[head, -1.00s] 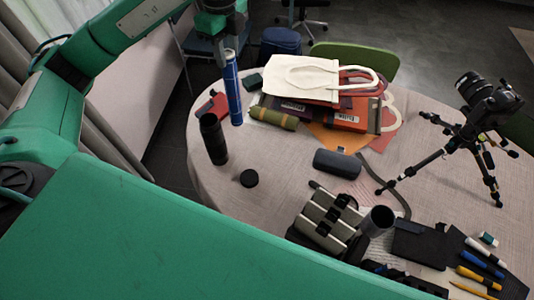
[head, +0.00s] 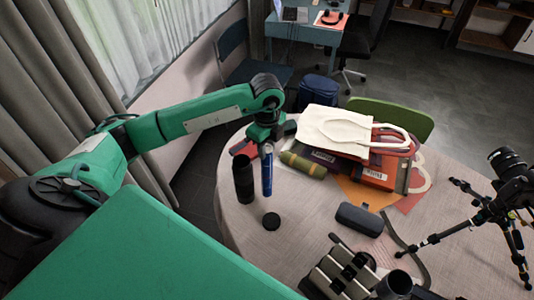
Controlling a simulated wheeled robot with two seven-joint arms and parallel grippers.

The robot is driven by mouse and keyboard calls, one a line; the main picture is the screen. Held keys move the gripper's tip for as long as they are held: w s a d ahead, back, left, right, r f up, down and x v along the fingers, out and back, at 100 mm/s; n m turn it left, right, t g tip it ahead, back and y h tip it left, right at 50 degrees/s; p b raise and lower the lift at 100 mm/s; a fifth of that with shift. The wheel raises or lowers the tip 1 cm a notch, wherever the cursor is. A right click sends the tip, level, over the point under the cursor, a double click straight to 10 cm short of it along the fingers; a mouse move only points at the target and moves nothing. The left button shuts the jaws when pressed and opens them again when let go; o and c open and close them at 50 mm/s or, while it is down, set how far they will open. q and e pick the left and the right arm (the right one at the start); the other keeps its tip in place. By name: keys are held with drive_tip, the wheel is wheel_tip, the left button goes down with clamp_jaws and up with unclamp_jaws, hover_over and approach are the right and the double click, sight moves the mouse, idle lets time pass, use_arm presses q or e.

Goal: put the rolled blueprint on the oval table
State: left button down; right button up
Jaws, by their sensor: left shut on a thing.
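The rolled blueprint (head: 267,174) is a blue, upright tube over the left part of the oval table (head: 245,228), just right of a black cylinder (head: 243,180). My left gripper (head: 266,142) is shut on its upper end, coming down from above. The tube's lower end shows against the tablecloth; I cannot tell whether it touches the cloth.
A black disc (head: 271,221) lies in front of the tube. An olive roll (head: 303,165), a white tote bag (head: 335,128) over books, a dark case (head: 359,219) and a camera tripod (head: 487,215) stand to the right. Bare cloth shows around the disc.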

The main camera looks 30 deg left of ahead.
sight(267, 158)
use_arm(q)
wheel_tip(267, 158, down, 4)
drive_tip(key=shift+f+p, duration=0.1)
drive_tip(key=shift+p, duration=0.55)
drive_tip(key=shift+f, duration=0.25)
drive_tip(key=shift+f, duration=0.2)
drive_tip(key=c, duration=1.1)
unclamp_jaws()
drive_tip(key=shift+o, duration=0.2)
